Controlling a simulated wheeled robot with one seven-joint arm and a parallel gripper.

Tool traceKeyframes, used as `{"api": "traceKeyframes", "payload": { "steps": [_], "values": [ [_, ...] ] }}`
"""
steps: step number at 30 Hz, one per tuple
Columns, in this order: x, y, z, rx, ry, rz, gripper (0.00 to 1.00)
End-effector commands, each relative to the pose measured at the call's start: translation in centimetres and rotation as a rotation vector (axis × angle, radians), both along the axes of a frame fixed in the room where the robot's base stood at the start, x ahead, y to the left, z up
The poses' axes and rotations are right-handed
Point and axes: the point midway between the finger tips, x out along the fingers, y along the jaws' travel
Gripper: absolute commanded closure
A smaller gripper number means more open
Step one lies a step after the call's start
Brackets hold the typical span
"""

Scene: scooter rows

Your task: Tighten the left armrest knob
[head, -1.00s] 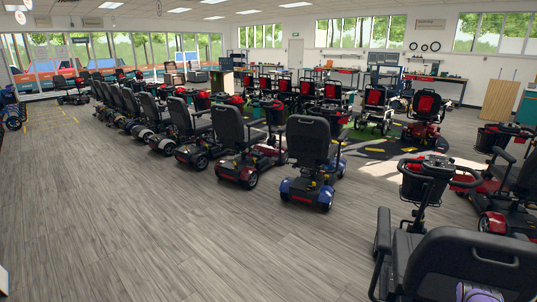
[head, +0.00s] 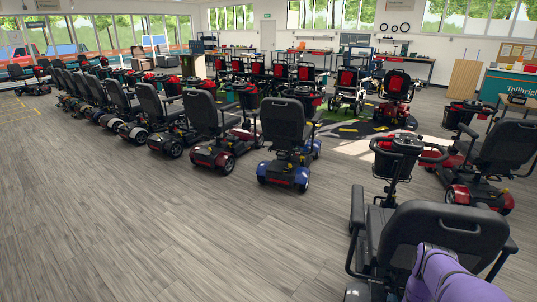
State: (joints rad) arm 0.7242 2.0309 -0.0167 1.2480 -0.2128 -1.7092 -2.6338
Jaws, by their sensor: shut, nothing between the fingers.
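The nearest scooter (head: 440,222) stands at the lower right in the head view, seen from behind. Its black left armrest (head: 357,208) sticks forward on the left of the seat back, and its right armrest (head: 510,246) is partly visible. No armrest knob can be made out at this size. The lower part of the seat back is hidden. Several other scooters also have armrests, and which one bears the task's knob cannot be told. My gripper is not in view.
A row of scooters runs from the blue scooter (head: 288,140) to the far left. A red scooter (head: 490,160) stands at the right, beyond the nearest one. The grey wood floor (head: 180,230) at the left and front is clear. Workbenches (head: 320,52) line the back wall.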

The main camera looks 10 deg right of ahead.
Motion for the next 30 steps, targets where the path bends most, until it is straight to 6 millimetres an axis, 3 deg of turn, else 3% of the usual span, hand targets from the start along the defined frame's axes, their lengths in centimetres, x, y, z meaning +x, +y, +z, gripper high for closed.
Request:
{"api": "traceKeyframes", "payload": {
  "steps": [12, 30],
  "values": [
    [3.7, -2.0, 0.0, 0.000, 0.000, 0.001, 1.00],
    [4.8, -2.5, 0.5, -0.002, -0.005, 0.003, 1.00]
  ]
}}
